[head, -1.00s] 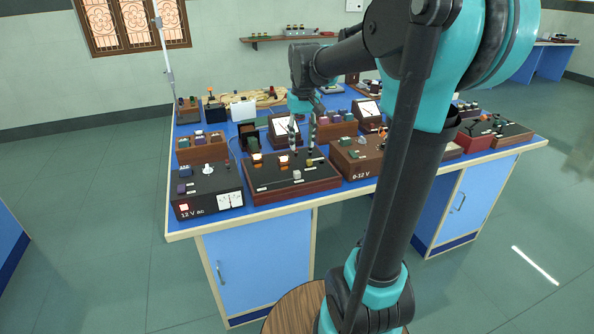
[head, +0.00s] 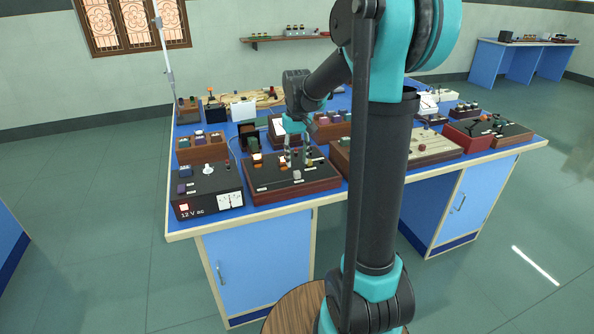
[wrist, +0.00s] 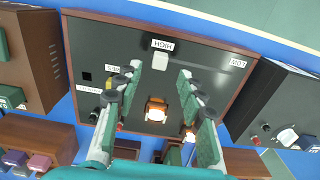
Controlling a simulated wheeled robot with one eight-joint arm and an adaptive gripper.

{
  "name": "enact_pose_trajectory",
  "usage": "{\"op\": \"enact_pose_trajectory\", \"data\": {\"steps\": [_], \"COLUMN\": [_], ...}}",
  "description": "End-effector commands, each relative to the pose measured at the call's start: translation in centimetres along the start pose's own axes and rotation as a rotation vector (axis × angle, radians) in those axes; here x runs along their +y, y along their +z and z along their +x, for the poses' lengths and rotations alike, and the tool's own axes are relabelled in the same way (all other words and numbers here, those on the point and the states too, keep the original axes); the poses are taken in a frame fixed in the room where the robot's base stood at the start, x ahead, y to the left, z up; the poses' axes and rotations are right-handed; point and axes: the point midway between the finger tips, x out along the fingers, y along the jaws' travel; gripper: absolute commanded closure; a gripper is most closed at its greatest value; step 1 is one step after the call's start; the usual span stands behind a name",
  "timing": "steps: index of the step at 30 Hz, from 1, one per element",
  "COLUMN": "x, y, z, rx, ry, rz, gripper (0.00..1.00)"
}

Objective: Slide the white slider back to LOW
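The dark panel box (head: 322,183) with a wooden rim stands at the front of the blue bench. Its white slider (head: 297,174) is a small block near the panel's front edge. In the wrist view the panel (wrist: 205,60) shows the slider (wrist: 161,61) beside the HIGH label, with the LOW label (wrist: 238,63) to its right. My gripper (head: 297,163) is over the panel, pointing down. In the wrist view my gripper (wrist: 160,70) is open, its fingers either side of the slider in the picture. I cannot tell whether they touch it.
An orange-and-white switch (wrist: 156,109) sits on the same panel. A 12 V supply box (head: 207,190) stands to the left and a brown box (head: 342,160) to the right, partly behind my arm. Several small boxes crowd the bench behind.

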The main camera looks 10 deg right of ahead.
Motion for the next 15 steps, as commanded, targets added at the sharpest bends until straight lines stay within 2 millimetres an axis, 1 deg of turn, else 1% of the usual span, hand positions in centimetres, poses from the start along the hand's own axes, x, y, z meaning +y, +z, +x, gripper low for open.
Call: {"op": "enact_pose_trajectory", "data": {"steps": [1,6,10,15], "x": [0.0,0.0,0.0,0.0], "y": [-0.1,-0.1,0.0,0.0], "z": [1.0,3.5,4.6,5.2], "rx": [0.000,0.000,0.000,0.000], "ry": [0.000,0.000,0.000,0.000], "rz": [0.000,0.000,0.000,0.000], "gripper": [0.60,0.60,0.60,0.60]}}
